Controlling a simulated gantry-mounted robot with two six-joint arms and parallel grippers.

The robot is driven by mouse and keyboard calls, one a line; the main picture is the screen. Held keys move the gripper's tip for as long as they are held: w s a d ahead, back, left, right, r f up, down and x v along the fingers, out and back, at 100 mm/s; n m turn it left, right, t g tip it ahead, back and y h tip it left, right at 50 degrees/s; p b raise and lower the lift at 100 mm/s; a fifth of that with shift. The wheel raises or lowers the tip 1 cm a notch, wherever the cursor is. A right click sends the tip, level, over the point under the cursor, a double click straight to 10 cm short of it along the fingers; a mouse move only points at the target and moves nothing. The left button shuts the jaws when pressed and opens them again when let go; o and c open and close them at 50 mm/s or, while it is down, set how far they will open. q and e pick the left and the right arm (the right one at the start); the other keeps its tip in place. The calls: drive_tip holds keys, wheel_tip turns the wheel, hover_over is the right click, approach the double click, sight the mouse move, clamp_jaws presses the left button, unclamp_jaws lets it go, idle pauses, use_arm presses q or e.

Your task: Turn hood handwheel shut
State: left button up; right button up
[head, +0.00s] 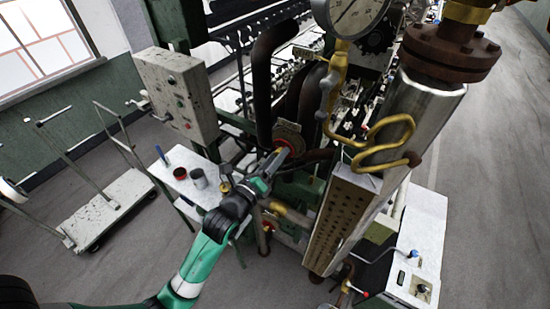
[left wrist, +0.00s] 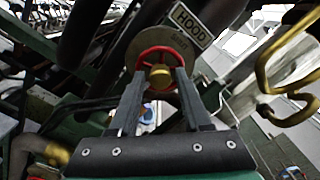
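The hood handwheel is a small red ring with a yellow hub (left wrist: 158,56), in front of a round brownish plate. A white label reading HOOD (left wrist: 190,22) sits at its upper right, with smaller text on the plate. In the head view the plate (head: 291,131) shows at the centre, partly hidden by my gripper. My left gripper (left wrist: 157,77) is open, its two fingers apart and pointing at the wheel. The fingertips overlap the wheel's lower sides, with the hub between them. I cannot tell if they touch it. My right gripper is in neither view.
Dark curved pipes (head: 265,75) stand close above the wheel. A yellow bent pipe (head: 385,140), a pressure gauge (head: 352,14) and a perforated metal box (head: 340,215) are to the right. A grey control box (head: 176,90) and small white table (head: 185,182) are at left.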

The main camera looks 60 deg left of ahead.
use_arm(q)
clamp_jaws()
drive_tip(key=m, duration=0.6)
drive_tip(key=shift+o, duration=1)
unclamp_jaws()
drive_tip(key=n, duration=0.6)
drive_tip(key=shift+c, duration=0.2)
